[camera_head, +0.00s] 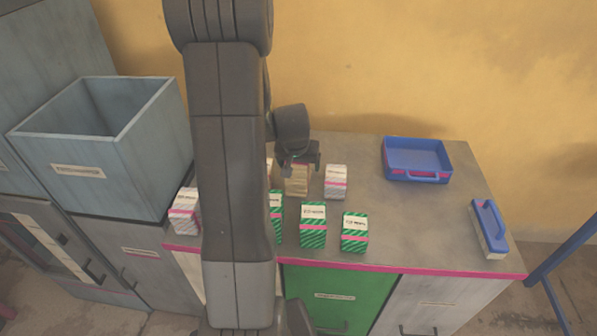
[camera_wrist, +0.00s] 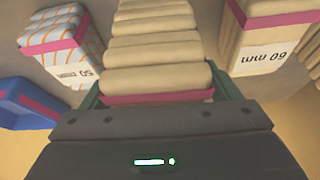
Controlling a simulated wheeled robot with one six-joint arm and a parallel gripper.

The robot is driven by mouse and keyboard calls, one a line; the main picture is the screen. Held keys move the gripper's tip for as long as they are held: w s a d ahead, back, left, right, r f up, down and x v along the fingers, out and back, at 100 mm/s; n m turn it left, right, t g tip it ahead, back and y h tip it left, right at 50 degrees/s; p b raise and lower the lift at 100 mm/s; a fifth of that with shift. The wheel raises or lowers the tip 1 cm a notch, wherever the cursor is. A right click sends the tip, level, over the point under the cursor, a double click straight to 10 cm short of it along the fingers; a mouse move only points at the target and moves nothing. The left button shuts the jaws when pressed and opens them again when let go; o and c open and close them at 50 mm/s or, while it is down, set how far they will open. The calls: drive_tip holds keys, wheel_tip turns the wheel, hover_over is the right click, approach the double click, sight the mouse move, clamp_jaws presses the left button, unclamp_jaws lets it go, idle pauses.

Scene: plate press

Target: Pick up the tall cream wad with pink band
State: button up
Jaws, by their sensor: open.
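The cream wad with pink band (camera_wrist: 152,50) fills the middle of the wrist view, its rounded folds stacked away from the camera and the pink band across its near part. My gripper (camera_wrist: 158,84) is open, with one finger edge on each side of the wad. I cannot tell whether they touch it. In the head view my gripper (camera_head: 299,162) is just above and partly in front of the cream wad (camera_head: 296,186), hiding its top.
A striped wad marked 50 mm (camera_wrist: 62,40) and a cream one marked 60 mm (camera_wrist: 262,35) flank it. Green striped packs (camera_head: 313,226) stand in front. A blue tray (camera_head: 432,178) and a blue-handled block (camera_head: 488,228) are to the right. The counter between is clear.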

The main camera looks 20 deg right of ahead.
drive_tip(key=shift+c, duration=0.4)
drive_tip(key=c, duration=1.1)
drive_tip(key=shift+o, duration=0.2)
drive_tip(key=shift+r+p, duration=0.5)
drive_tip(key=shift+p, duration=0.2)
wheel_tip(320, 180, up, 10)
drive_tip(key=shift+f, duration=0.25)
